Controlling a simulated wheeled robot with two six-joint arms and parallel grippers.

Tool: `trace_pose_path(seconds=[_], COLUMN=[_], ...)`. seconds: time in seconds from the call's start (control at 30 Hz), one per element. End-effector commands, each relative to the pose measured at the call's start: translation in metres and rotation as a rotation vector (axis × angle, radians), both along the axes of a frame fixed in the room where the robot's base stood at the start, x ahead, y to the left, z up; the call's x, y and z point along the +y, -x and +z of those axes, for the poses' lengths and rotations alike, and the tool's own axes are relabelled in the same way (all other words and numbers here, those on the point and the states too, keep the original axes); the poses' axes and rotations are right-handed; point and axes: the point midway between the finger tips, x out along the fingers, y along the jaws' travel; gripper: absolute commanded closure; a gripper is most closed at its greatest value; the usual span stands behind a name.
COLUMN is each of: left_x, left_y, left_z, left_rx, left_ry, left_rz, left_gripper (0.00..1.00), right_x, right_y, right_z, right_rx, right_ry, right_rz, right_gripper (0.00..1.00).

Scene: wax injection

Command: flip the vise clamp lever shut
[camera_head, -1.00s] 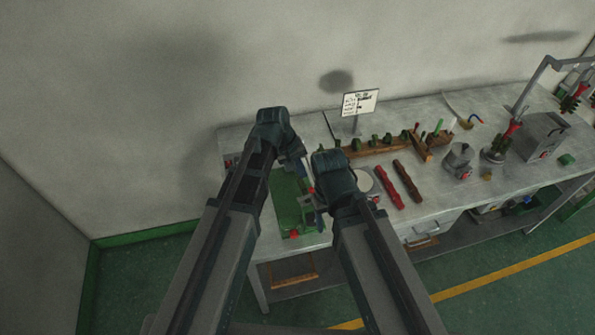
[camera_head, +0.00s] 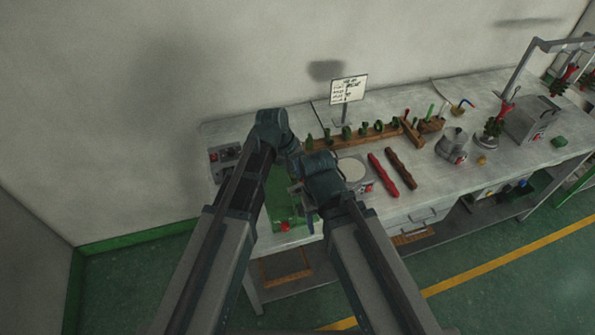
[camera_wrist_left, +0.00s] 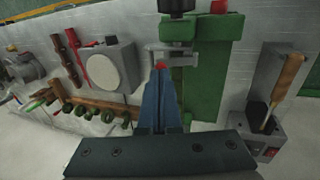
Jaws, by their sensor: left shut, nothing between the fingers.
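The green vise (camera_head: 283,205) stands at the near left part of the bench, partly covered by my arms. In the left wrist view its green body (camera_wrist_left: 208,75) carries a metal clamp part (camera_wrist_left: 183,57), with a small red tip (camera_wrist_left: 160,66) beside it. I cannot tell for certain which part is the lever. My left gripper (camera_wrist_left: 160,80) is shut and empty, its fingertips close below the red tip; I cannot tell whether they touch. In the head view its fingers are largely hidden near the vise. My right wrist is beside the vise, its fingers hidden.
A device with a round pale plate (camera_head: 352,169) stands right of the vise. Red and brown bars (camera_head: 400,168) lie beyond it. A wooden rack (camera_head: 365,140) and sign (camera_head: 348,90) stand behind. A grey box with a wooden-handled tool (camera_wrist_left: 268,125) stands on the vise's other side.

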Motion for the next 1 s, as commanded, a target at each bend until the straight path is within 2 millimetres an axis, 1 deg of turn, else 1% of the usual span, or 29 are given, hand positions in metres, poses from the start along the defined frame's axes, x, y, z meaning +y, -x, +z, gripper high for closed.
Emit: trace_pose_path(seconds=[0.03, 0.17, 0.3, 0.77, 1.0], left_x=[-0.005, -0.014, -0.022, -0.023, -0.017], left_y=[-0.003, -0.007, -0.009, -0.007, -0.005], left_z=[0.000, -0.006, -0.014, -0.015, -0.012], left_rx=[0.008, 0.043, 0.066, 0.067, 0.067], left_ry=[-0.029, -0.134, -0.209, -0.205, -0.204], left_rz=[-0.006, -0.007, -0.003, 0.000, 0.001], left_gripper=[1.00, 1.00, 1.00, 1.00, 1.00], right_x=[0.000, 0.000, 0.000, 0.000, 0.000], right_y=[0.000, 0.000, 0.000, 0.000, 0.000], right_z=[0.002, 0.002, -0.005, -0.006, -0.003], right_rx=[0.000, 0.000, 0.000, 0.000, 0.000], right_ry=[0.000, 0.000, 0.000, 0.000, 0.000], right_rz=[0.000, -0.001, 0.000, 0.001, 0.001], right_gripper=[0.38, 0.38, 0.38, 0.38, 0.38])
